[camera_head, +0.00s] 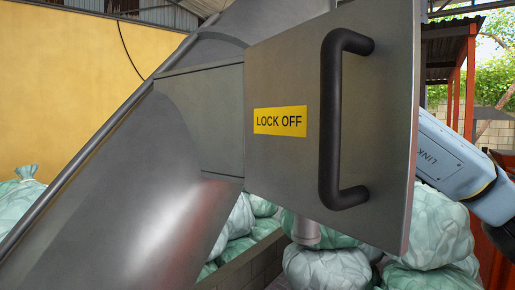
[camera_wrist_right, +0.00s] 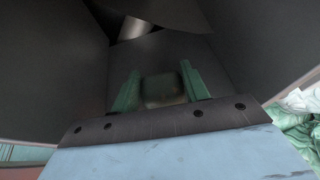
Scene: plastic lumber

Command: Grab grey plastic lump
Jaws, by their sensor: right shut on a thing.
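My right gripper (camera_wrist_right: 160,82) shows in the right wrist view as two green fingers. It is shut on a dull grey, blocky lump (camera_wrist_right: 163,91) that sits between the fingers. The lump looks blurred and dark there, and I cannot tell whether it touches the dark metal surfaces around it. In the head view my blue right arm comes in at the right edge. Its gripper and the lump are hidden behind the metal panel there. My left gripper is in neither view.
A grey metal panel (camera_head: 285,75) with a black handle (camera_head: 331,120) and a yellow LOCK OFF label (camera_head: 280,121) stands close in front. A sloping metal chute (camera_head: 120,200) fills the left. Pale green bags (camera_head: 440,228) lie below. Dark walls (camera_wrist_right: 55,70) flank the gripper closely.

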